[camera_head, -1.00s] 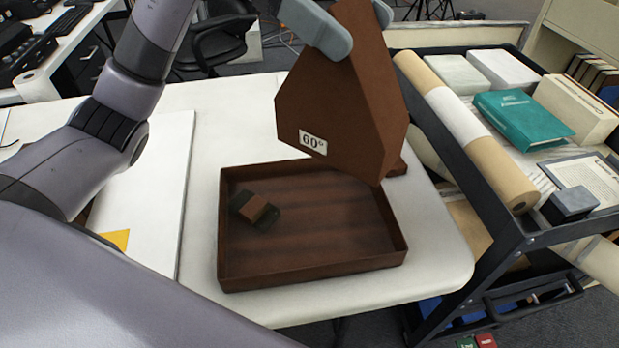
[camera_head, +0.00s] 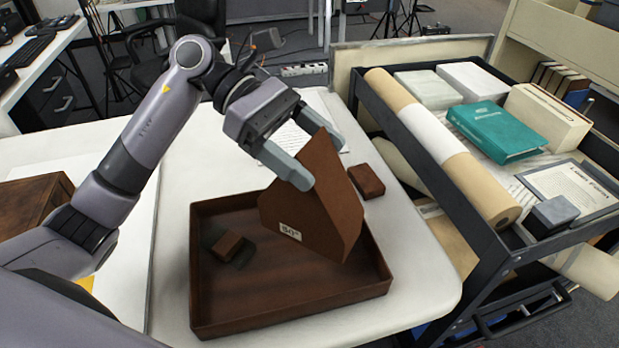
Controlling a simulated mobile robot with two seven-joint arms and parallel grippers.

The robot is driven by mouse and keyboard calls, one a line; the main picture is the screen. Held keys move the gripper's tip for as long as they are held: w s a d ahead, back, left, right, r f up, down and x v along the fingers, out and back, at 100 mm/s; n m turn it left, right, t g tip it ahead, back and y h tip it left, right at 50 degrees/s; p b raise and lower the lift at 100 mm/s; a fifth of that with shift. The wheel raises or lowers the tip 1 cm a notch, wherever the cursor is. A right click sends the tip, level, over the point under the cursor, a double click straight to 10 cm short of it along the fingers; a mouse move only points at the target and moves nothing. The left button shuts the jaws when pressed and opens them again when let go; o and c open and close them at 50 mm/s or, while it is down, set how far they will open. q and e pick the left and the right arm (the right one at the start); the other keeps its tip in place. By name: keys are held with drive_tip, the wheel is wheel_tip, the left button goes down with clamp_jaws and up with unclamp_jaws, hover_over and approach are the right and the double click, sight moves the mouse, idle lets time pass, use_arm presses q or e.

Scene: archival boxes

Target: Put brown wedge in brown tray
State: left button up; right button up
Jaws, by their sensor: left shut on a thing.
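The tray is a shallow, open rectangular box on the white table. A small brown block (camera_head: 227,246) with dark ends lies inside the tray at its left. My right gripper is not in view.
Another small brown block (camera_head: 366,181) lies on the table behind the tray's right side. A dark cart (camera_head: 480,262) with a paper roll (camera_head: 455,165), a teal book (camera_head: 497,131) and boxes stands close on the right. A white board (camera_head: 120,255) lies left of the tray.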

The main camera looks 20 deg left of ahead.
use_arm(q)
drive_tip(key=shift+f, duration=2.55)
drive_tip(key=shift+f+b, duration=0.2)
drive_tip(key=shift+b, duration=0.15)
drive_tip(key=o, duration=1.3)
drive_tip(key=shift+r, duration=0.1)
drive_tip(key=shift+c, duration=0.2)
drive_tip(key=v, duration=1.2)
drive_tip(key=shift+r, duration=0.15)
